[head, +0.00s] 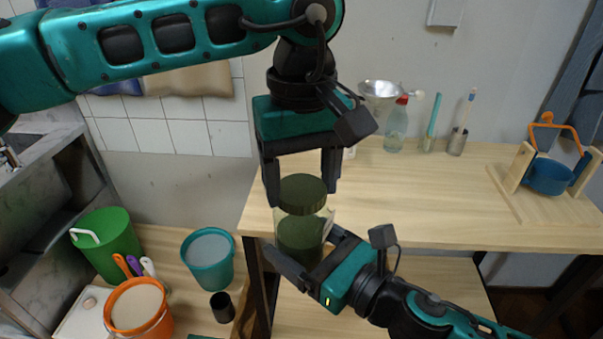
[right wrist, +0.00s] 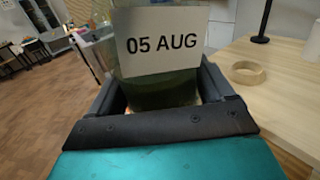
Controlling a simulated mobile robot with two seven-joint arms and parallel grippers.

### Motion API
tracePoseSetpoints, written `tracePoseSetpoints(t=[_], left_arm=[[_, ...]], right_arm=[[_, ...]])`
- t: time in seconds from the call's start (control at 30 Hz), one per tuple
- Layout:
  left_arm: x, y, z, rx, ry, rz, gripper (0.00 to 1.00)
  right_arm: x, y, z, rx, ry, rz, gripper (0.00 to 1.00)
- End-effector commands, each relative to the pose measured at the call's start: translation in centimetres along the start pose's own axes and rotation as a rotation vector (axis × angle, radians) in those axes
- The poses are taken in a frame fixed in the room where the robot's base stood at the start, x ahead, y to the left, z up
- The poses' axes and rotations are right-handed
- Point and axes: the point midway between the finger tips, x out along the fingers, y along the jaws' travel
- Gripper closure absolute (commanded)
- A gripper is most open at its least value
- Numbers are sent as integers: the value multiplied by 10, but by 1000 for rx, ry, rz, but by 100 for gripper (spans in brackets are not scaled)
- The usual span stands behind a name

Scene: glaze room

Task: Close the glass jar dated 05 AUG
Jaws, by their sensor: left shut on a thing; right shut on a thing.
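The glass jar (head: 318,228) with dark green contents is upright in front of the wooden table. Its white label in the right wrist view (right wrist: 163,42) reads 05 AUG. My right gripper (head: 304,262) is shut around the jar's lower body and holds it; the fingers also show on both sides of it in the right wrist view (right wrist: 165,92). A round olive-green lid (head: 303,192) is at the jar's mouth. My left gripper (head: 301,194) points down from above and is shut on the lid. I cannot tell whether the lid is seated or threaded.
Green (head: 108,249), teal (head: 208,262) and orange (head: 137,308) buckets stand lower left. The table's front middle is clear.

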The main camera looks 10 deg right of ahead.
Motion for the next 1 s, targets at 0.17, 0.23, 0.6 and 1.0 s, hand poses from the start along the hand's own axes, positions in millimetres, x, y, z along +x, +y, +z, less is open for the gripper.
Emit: tracePoseSetpoints(t=[0.17,0.23,0.6,1.0], left_arm=[[0,0,0,259,0,1,61],[0,-1,0,393,-1,2,61],[0,-2,-1,1083,2,3,61],[0,-2,-2,1382,2,2,61]], right_arm=[[0,0,2,-1,-5,1,100],[0,0,2,-1,-5,1,100],[0,0,2,-1,-4,1,100],[0,0,2,-1,-3,1,100]])
